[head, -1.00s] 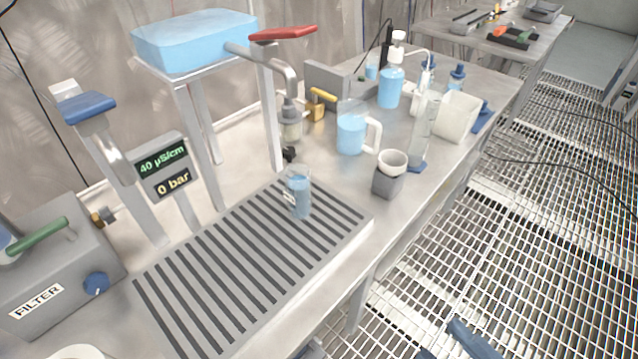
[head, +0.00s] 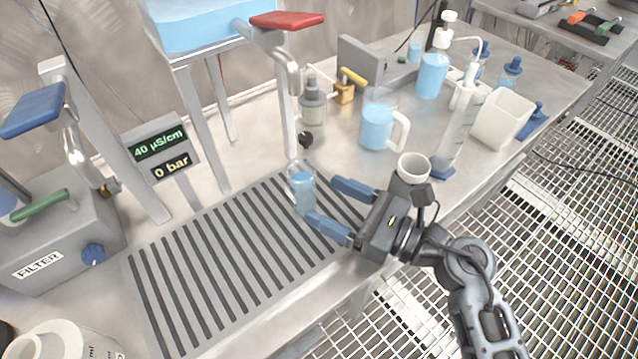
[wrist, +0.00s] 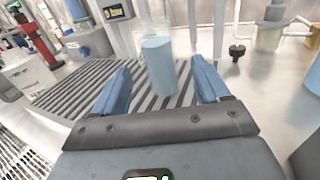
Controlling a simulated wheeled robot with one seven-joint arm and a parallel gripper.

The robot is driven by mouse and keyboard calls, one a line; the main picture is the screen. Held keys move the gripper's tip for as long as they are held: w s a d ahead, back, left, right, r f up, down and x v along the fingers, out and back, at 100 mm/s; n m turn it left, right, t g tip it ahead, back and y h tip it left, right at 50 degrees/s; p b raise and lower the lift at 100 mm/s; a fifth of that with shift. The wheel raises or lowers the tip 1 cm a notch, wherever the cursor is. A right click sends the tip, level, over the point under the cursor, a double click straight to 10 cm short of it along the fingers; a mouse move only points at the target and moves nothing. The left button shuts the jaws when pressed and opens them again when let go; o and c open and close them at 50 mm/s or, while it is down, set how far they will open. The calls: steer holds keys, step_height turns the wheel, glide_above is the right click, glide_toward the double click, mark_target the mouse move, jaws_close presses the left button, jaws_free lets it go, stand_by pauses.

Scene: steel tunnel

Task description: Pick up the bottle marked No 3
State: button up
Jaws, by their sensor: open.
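The bottle also shows in the wrist view (wrist: 158,66), centred in the gap between the fingers (wrist: 162,70), apart from both.
A post with a red lever tap (head: 287,20) and a blue tank (head: 205,25) rise behind the grate. A blue-filled jug (head: 377,128), a small white cup (head: 413,167) and a tall cylinder (head: 458,130) stand to the right. The filter box (head: 50,235) is at left.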

mark_target(314, 192)
steer(key=shift+x, duration=1.25)
steer(key=x, duration=0.1)
steer(key=p+x, duration=0.1)
steer(key=x, duration=0.2)
steer(key=shift+a+r+p, duration=0.1)
steer(key=shift+r+p, duration=0.2)
steer(key=shift+w+a+f, duration=0.1)
steer(key=shift+w+a, duration=0.25)
steer(key=shift+a, duration=0.2)
steer(key=c, duration=1.2)
